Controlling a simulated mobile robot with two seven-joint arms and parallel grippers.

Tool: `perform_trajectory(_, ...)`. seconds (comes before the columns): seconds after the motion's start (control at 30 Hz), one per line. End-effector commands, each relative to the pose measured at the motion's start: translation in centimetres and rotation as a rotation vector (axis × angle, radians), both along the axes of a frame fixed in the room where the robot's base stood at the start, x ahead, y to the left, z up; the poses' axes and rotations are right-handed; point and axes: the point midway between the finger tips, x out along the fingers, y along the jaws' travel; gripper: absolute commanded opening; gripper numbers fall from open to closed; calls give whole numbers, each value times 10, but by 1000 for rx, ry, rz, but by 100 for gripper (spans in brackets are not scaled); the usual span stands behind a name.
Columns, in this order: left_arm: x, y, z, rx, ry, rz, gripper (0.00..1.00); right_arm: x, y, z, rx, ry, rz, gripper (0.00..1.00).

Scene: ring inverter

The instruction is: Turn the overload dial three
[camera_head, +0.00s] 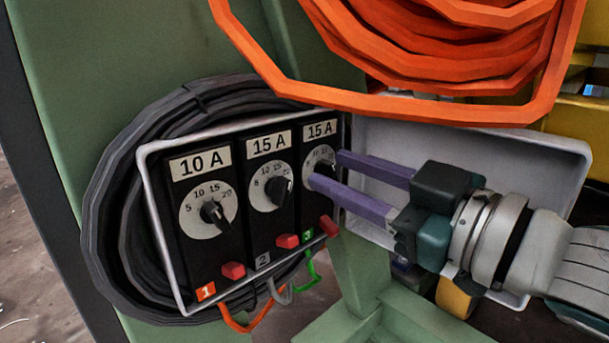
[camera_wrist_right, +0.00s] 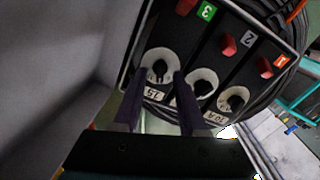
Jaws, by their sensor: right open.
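Overload dial three (camera_head: 319,158) is a white disc with a black knob, under a "15 A" label, on the rightmost black unit in the box. It also shows in the right wrist view (camera_wrist_right: 158,62), right side up reversed, near a green "3" tag (camera_wrist_right: 207,12). My right gripper (camera_head: 325,170) is open, its two purple fingers pointing at this dial. In the wrist view the knob lies between the fingertips; I cannot tell whether they touch it. The fingers partly hide the dial in the head view. My left gripper is not in view.
Dial one (camera_head: 208,210) under "10 A" and dial two (camera_head: 270,187) under "15 A" sit to the left. Red switches (camera_head: 287,241) are below. The box's open lid (camera_head: 480,160) stands at right. An orange cable coil (camera_head: 430,60) hangs above; a black coil (camera_head: 120,200) is behind.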

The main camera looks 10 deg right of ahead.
Motion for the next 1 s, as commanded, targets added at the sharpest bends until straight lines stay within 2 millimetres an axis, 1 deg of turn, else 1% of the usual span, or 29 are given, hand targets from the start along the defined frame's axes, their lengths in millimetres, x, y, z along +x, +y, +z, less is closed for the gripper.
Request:
perform_trajectory(0.07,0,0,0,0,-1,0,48,0,0,0,0,0,0,40)
perform_trajectory(0.4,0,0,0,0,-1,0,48,0,0,0,0,0,0,2)
perform_trajectory(0.43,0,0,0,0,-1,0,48,0,0,0,0,0,0,0)
perform_trajectory(1.0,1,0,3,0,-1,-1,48,0,0,1,9,6,0,0)
